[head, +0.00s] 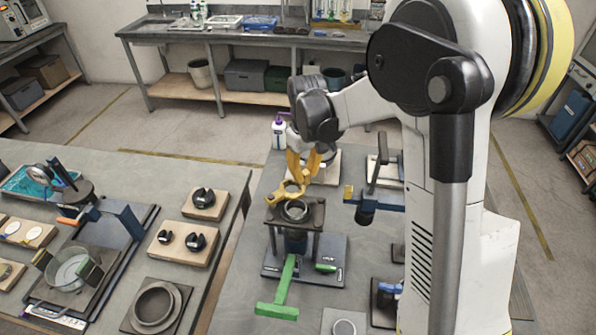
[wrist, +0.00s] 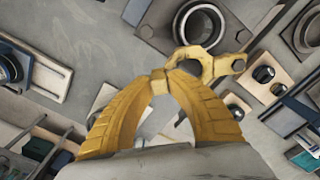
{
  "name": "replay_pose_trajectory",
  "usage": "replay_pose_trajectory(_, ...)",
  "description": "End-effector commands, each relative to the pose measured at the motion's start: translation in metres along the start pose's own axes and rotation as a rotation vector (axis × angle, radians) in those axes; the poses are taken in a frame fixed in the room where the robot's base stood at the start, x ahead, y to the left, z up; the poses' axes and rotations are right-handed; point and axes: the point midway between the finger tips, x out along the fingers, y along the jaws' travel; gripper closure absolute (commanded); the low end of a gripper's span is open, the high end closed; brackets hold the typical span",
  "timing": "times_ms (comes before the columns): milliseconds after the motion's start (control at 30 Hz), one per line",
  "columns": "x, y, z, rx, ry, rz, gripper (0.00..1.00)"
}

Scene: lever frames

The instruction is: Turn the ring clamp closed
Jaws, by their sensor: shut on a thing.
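The ring clamp's dark stand (head: 313,213) holds a round metal ring (head: 295,210) at its top, on a grey base plate with a green lever (head: 281,291) in front. A yellow lever piece with a rounded loop (head: 289,191) lies over the back left of the ring. My yellow gripper (head: 300,178) comes from above and behind it. In the wrist view, my fingertips (wrist: 160,76) meet on the end of the yellow piece (wrist: 190,62), beside the metal ring (wrist: 201,24). A pin or hole shows at its other end. How it joins the stand is hidden.
A blue-black lever fixture (head: 375,195) stands close on the right, and a white bottle (head: 279,132) stands behind. The left table carries wooden blocks with black knobs (head: 205,204) and a grey ring (head: 157,306). A gap separates the two tables.

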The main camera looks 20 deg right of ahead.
Motion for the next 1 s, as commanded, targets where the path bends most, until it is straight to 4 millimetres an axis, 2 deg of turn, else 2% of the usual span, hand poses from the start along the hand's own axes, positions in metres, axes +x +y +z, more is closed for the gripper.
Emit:
replay_pose_trajectory(600, 0.001, -0.017, 0.062, 0.574, 0.0, 0.0, 1.0)
replay_pose_trajectory(1000, 0.001, -0.035, 0.084, 0.837, 0.0, 0.001, 1.0)
